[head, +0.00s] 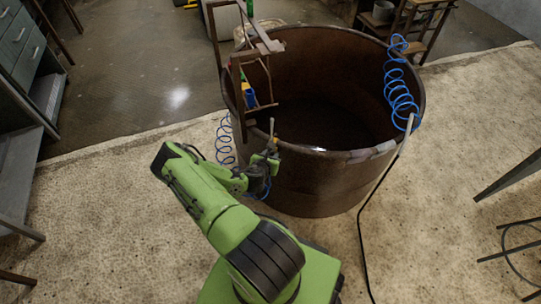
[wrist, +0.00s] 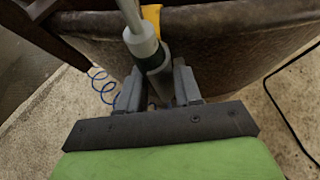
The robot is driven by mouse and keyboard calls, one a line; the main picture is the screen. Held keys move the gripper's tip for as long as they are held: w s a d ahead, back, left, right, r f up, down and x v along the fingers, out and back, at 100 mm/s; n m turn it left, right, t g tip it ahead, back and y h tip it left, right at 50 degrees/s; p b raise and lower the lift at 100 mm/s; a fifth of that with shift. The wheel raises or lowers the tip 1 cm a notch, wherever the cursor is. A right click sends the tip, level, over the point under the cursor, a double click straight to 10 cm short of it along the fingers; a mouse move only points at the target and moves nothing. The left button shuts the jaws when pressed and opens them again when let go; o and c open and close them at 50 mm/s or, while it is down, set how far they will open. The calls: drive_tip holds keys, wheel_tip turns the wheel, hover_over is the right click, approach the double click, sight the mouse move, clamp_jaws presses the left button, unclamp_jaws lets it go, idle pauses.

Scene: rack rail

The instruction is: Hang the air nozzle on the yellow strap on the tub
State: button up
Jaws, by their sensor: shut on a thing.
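My gripper (head: 266,158) is at the near left outside wall of the brown tub (head: 320,185). It is shut on the air nozzle (head: 271,128), a slim grey tool standing roughly upright by the rim. In the wrist view, the air nozzle (wrist: 143,42) rises from between the fingers (wrist: 160,88), its thin tube leading out at the top. The yellow strap (wrist: 151,15) shows on the tub rim right behind the nozzle and is partly hidden by it. Whether nozzle and strap touch, I cannot tell.
A coiled blue hose (head: 225,140) hangs left of my gripper, and another blue coil (head: 400,85) hangs at the tub's right rim. A rusty frame (head: 240,75) stands at the tub's left rim. Pale floor in front is clear.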

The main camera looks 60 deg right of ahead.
drive_tip(key=shift+f, duration=0.2)
drive_tip(key=shift+f+b, duration=0.55)
drive_tip(key=shift+f, duration=0.2)
drive_tip(key=o, duration=0.8)
drive_tip(key=shift+o, duration=0.2)
drive_tip(key=p+v, duration=0.2)
drive_tip(key=v, duration=1)
